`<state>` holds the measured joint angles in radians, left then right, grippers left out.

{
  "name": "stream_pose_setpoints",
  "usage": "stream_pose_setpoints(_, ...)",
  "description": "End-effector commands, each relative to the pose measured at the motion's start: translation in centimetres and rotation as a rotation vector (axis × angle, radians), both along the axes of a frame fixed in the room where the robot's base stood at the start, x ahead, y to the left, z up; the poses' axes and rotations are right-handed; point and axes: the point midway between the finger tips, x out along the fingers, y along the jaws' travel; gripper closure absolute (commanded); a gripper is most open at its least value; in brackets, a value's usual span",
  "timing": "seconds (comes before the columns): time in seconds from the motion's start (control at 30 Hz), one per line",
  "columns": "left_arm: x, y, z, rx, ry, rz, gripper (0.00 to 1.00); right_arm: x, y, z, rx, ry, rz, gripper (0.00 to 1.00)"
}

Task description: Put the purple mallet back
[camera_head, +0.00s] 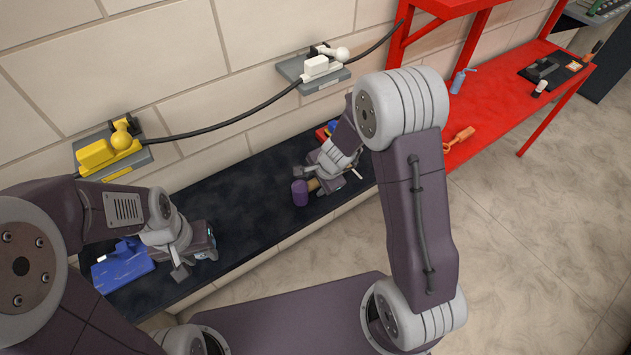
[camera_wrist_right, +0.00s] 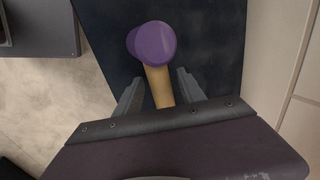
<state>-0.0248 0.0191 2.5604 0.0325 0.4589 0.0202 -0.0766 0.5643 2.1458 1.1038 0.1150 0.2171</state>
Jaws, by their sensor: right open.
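The purple mallet (camera_head: 300,193) is on the dark shelf, near its front edge, with its purple head toward the left. In the right wrist view the mallet's purple head (camera_wrist_right: 152,43) is beyond the fingertips, and its tan handle (camera_wrist_right: 158,84) runs back between the fingers. My right gripper (camera_head: 325,184) is open around the handle; the wrist view shows a gap on each side of the handle between the fingers (camera_wrist_right: 157,88). The handle's far end is hidden by the gripper. My left gripper (camera_head: 194,264) is open and empty over the left part of the shelf.
A blue tray (camera_head: 122,266) lies at the shelf's left end. A yellow device (camera_head: 108,150) and a white device (camera_head: 318,68) are mounted on the wall, joined by a black cable. A red workbench (camera_head: 500,105) with tools stands at right. The shelf's middle (camera_head: 245,200) is clear.

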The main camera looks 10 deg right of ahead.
Motion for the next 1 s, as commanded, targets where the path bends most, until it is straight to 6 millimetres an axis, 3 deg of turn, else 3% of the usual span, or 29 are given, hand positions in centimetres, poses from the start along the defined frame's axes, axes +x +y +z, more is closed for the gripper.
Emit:
stream_pose_setpoints(0.03, 0.0, 0.0, 1.5, 0.0, -0.001, 0.0, 0.64, -0.4, -0.2, 2.0, 0.0, -0.002, -0.001, 0.53)
stream_pose_setpoints(0.2, 0.0, 0.0, 3.7, 0.0, -0.001, 0.0, 0.64, -1.7, -0.6, 5.6, 0.001, -0.002, -0.001, 0.53)
stream_pose_setpoints(0.33, 0.0, 0.0, 4.5, 0.0, -0.001, 0.0, 0.64, -2.4, -0.8, 7.0, 0.0, 0.0, -0.001, 0.53)
stream_pose_setpoints(0.57, 0.0, 0.0, 4.5, 0.0, -0.001, 0.0, 0.64, -3.1, -0.9, 7.5, -0.01, 0.001, 0.04, 0.53)
stream_pose_setpoints(0.67, 0.0, 0.0, 4.5, 0.0, 0.0, 0.0, 0.64, -6.3, -0.6, 8.9, -0.085, 0.011, 0.316, 0.53)
stream_pose_setpoints(0.83, 0.0, 0.0, 4.5, 0.0, -0.001, 0.0, 0.64, -14.4, -2.7, 10.5, -0.287, 0.086, 0.914, 0.53)
stream_pose_setpoints(0.9, 0.0, 0.0, 4.5, 0.0, -0.001, 0.0, 0.64, -16.5, -3.8, 10.8, -0.344, 0.119, 1.066, 0.53)
stream_pose_setpoints(1.0, 0.0, 0.0, 4.5, 0.0, -0.001, 0.0, 0.64, -17.7, -4.7, 10.9, -0.382, 0.143, 1.162, 0.53)
